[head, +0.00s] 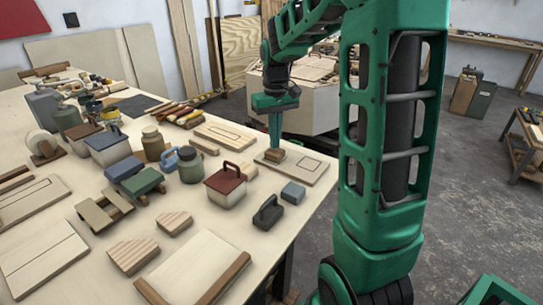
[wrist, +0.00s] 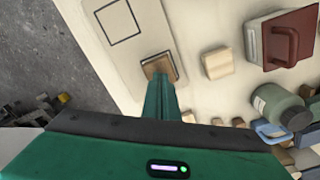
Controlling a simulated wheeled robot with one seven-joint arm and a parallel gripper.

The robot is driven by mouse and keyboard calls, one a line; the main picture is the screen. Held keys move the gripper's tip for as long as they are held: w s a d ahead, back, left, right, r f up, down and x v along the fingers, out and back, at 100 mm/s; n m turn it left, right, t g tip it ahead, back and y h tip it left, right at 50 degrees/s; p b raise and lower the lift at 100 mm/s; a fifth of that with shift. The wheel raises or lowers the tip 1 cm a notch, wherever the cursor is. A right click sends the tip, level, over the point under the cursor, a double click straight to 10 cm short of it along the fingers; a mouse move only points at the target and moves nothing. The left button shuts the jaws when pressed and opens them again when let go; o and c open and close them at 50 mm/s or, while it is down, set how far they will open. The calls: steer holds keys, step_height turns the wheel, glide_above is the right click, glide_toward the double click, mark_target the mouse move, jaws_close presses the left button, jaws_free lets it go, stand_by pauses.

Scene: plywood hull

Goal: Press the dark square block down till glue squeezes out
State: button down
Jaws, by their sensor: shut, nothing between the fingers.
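A square block (wrist: 157,66), brown on top with paler edges, sits on a pale board (head: 316,167) at the table's right edge. In the head view the block (head: 274,156) is small and partly behind my fingertips. My gripper (head: 275,146) points down with its fingers together and empty. Its tips are right at the top of the block and appear to touch it. In the wrist view my gripper (wrist: 161,80) covers the block's near edge. No glue shows around the visible edges of the block. An empty square outline (wrist: 121,20) is drawn on the board beside the block.
A blue-grey block (head: 293,192), a black-handled tool (head: 268,213) and a red-lidded box (head: 225,186) stand nearby. Another outlined board (head: 224,135) lies behind to the left. Jars and wood pieces crowd the table's left. Past the right edge is open floor.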

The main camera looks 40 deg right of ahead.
steer(key=shift+f, duration=0.7)
stand_by(1.2)
steer(key=shift+r, duration=0.1)
step_height(320, 180, up, 7)
stand_by(1.1)
stand_by(0.4)
steer(key=s+a+f+m, duration=0.1)
steer(key=s+f+m, duration=0.1)
steer(key=s, duration=1.2)
steer(key=s+a+f+m, duration=0.2)
steer(key=s+f, duration=0.3)
steer(key=s, duration=0.9)
steer(key=shift+s, duration=0.35)
steer(key=shift+w, duration=0.15)
steer(key=shift+w+f, duration=0.2)
steer(key=shift+w, duration=0.3)
